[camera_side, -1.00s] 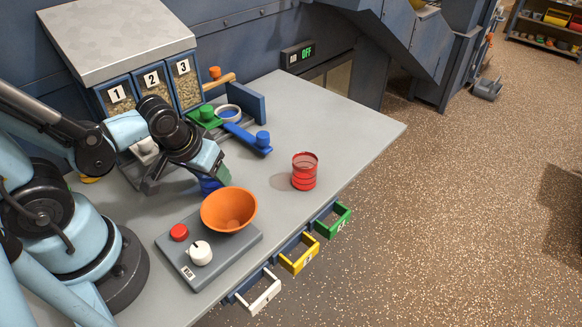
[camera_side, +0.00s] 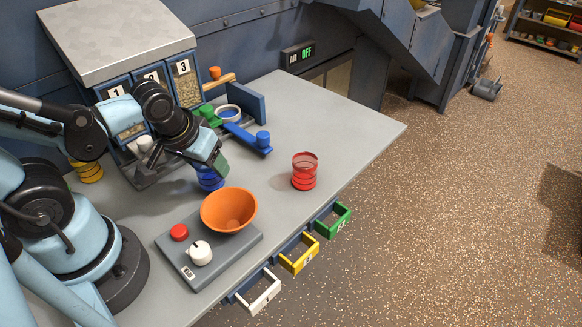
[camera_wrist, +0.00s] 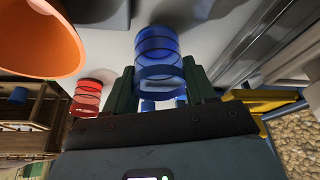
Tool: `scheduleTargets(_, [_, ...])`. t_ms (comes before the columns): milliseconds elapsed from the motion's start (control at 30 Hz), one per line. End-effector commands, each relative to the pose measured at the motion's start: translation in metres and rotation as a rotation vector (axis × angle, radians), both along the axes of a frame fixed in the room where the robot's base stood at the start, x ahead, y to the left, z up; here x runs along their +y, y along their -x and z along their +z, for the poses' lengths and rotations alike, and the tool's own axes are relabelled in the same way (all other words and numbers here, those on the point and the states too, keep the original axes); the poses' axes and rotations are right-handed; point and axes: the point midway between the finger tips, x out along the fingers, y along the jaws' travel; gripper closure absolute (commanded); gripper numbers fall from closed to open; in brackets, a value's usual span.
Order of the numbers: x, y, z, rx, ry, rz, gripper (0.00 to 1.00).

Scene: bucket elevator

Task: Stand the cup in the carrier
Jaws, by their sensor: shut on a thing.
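The blue ribbed cup (camera_side: 209,181) is behind the orange bowl in the side view, partly hidden by my gripper. My gripper (camera_side: 214,170) reaches down to it. In the wrist view, the green fingers of my gripper (camera_wrist: 161,88) are shut on the sides of the blue cup (camera_wrist: 157,50). I cannot tell for sure whether the cup is clear of the table. A blue-rimmed ring holder (camera_side: 229,113), possibly the carrier, stands beyond at the back of the table.
A red cup (camera_side: 304,172) stands right of the orange bowl (camera_side: 228,209), which sits on a grey control box (camera_side: 190,262). A yellow cup (camera_side: 88,172) is at left. Green (camera_side: 207,113) and blue levers (camera_side: 250,140) flank the ring. The right of the table is clear.

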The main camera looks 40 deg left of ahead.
Motion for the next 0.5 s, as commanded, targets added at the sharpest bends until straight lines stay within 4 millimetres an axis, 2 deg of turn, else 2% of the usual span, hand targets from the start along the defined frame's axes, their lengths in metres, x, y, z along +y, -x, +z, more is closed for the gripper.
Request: scheduleTargets(500, [0.000,0.000,0.048,0.000,0.000,0.000,0.79])
